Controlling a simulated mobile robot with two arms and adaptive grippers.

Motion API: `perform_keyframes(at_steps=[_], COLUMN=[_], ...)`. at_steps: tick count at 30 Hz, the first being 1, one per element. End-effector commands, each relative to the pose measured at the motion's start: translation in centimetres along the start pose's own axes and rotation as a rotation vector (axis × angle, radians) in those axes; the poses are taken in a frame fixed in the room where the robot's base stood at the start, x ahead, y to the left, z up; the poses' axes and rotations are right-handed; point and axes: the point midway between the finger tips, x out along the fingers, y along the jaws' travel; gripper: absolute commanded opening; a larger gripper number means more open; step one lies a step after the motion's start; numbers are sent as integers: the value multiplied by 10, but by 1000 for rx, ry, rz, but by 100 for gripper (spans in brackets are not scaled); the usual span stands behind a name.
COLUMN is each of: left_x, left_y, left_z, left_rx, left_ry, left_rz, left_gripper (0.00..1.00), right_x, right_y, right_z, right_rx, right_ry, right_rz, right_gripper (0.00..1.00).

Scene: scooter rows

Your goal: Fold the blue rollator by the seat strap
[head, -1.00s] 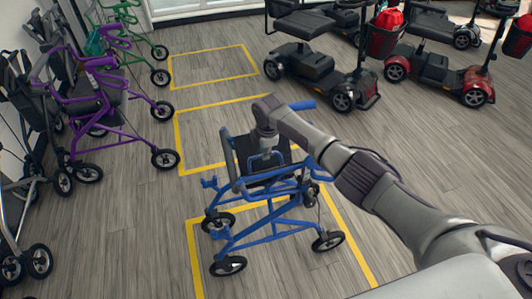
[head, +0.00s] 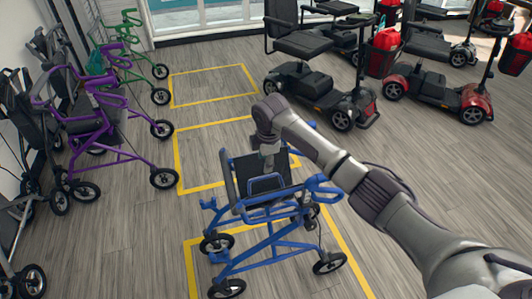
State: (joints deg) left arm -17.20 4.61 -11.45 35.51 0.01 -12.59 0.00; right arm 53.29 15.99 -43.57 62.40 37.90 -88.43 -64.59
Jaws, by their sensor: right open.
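The blue rollator (head: 262,258) stands unfolded on its wheels at the middle of the head view, its frame spread and its dark seat (head: 272,164) flat between the sides. A blue loop (head: 266,178) shows at the seat's near part; I cannot tell if it is the seat strap. My right gripper (head: 268,160) points down over the seat, just beyond the loop. It is open, though its fingertips are small and hard to make out. I cannot tell if it touches the seat. My right arm covers part of the rollator's far right side. My left gripper is out of view.
A purple rollator (head: 118,132) and a green rollator (head: 125,70) stand at the left, with grey ones (head: 28,125) beside them. Mobility scooters (head: 315,78) stand at the back right. Yellow floor lines (head: 210,123) mark bays; the bays behind the blue rollator are empty.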

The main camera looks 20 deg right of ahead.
Motion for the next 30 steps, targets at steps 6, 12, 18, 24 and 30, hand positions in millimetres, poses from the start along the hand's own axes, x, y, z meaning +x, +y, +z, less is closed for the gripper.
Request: perform_keyframes(at_steps=[6, 12, 18, 24, 30], left_x=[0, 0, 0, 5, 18], left_y=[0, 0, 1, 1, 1], left_z=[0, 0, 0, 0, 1], left_rx=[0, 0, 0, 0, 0], left_ry=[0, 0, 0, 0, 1], left_rz=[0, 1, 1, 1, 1], left_gripper=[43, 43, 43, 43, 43], right_x=[-33, -41, -40, -11, 57], right_y=[1, 1, 1, -18, -80], right_z=[0, 0, 0, -21, -81], right_rx=[-1, 0, -1, 34, 245], right_ry=[0, -1, 0, 58, 287], right_rz=[1, -1, -1, 19, 113], right_gripper=[44, 44, 43, 10, 0])
